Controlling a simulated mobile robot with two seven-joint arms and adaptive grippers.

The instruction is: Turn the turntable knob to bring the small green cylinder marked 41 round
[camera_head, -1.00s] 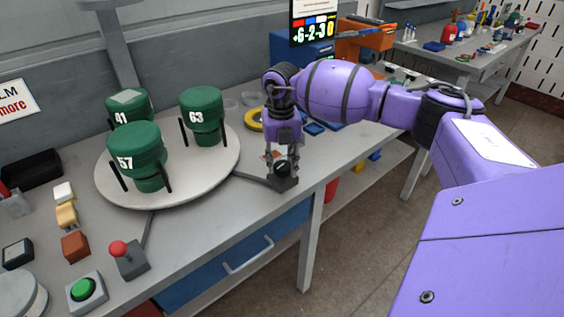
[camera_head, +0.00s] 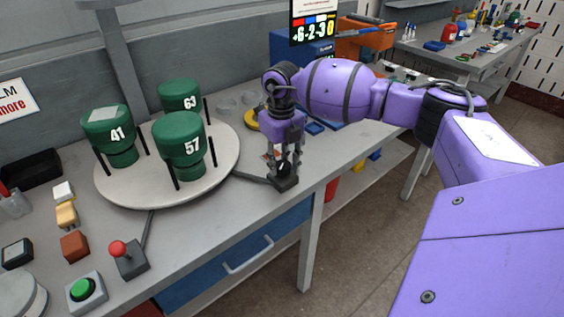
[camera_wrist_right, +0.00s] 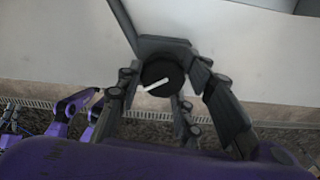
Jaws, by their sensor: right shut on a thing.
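My right gripper (camera_head: 283,168) points down at the turntable knob (camera_wrist_right: 163,80), a round black knob with a white mark on a dark base. The fingers are shut around it; in the right wrist view my gripper (camera_wrist_right: 168,92) has a finger on each side. The white turntable (camera_head: 180,195) carries three green cylinders between black posts. Cylinder 41 (camera_head: 112,133) stands at the left, cylinder 57 (camera_head: 180,142) at the front right, and cylinder 63 (camera_head: 180,96) at the back. My left gripper is not in view.
A red-topped joystick (camera_head: 124,257) and a green button box (camera_head: 85,290) stand at the table's front left. Small blocks (camera_head: 68,215) lie left of the turntable. A yellow ring (camera_head: 252,119) lies behind my right gripper. The table between joystick and knob is clear.

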